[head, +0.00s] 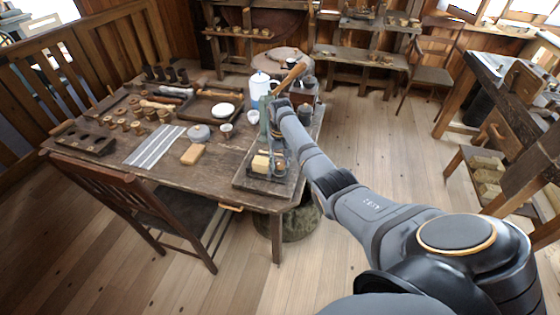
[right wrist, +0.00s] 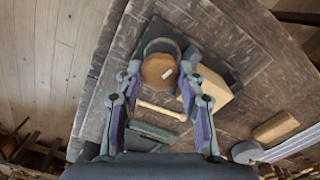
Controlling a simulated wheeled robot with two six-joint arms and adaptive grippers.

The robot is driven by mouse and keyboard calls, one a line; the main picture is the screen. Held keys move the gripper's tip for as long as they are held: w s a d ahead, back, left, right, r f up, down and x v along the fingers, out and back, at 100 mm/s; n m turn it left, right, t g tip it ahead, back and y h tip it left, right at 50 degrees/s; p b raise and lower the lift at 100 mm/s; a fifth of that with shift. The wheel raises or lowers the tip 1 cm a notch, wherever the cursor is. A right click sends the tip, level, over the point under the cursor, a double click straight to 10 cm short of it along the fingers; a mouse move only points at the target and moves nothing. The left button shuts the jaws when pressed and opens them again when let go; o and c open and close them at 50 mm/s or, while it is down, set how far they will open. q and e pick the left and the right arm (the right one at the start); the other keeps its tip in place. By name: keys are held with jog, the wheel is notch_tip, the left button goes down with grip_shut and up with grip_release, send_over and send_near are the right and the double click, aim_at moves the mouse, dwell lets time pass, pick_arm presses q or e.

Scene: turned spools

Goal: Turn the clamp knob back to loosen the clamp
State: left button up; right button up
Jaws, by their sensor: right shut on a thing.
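The clamp knob (right wrist: 158,72) is a brown, many-sided wooden knob with a small pale mark on top, seen from above in the right wrist view. My right gripper (right wrist: 160,80) is shut on it, one finger on each side. In the head view my right gripper (head: 277,158) points down over the board at the table's right end and hides the knob. A pale wooden block (right wrist: 211,86) lies right beside the knob; it also shows in the head view (head: 261,163). A green upright (head: 264,118) with a wooden handle (head: 291,78) stands just behind. My left gripper is not in view.
The table (head: 225,178) holds a striped cloth (head: 155,145), a tan block (head: 193,154), a grey round item (head: 199,132), a tray with a white dish (head: 223,110) and a white pot (head: 259,86). A chair (head: 130,195) stands at the front.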

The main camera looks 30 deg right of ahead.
jog(key=n+p, duration=0.2)
jog(key=n, duration=0.1)
jog(key=shift+r+p, duration=0.2)
jog(key=shift+p, duration=0.1)
jog(key=n+p, duration=0.2)
jog(key=n, duration=0.2)
jog(key=shift+n, duration=0.4)
jog(key=n+p, duration=0.1)
jog(key=n, duration=0.4)
jog(key=shift+f, duration=0.1)
jog(key=n, duration=0.6)
jog(key=shift+w+n, duration=0.1)
jog(key=shift+n, duration=0.3)
jog(key=o, duration=0.9)
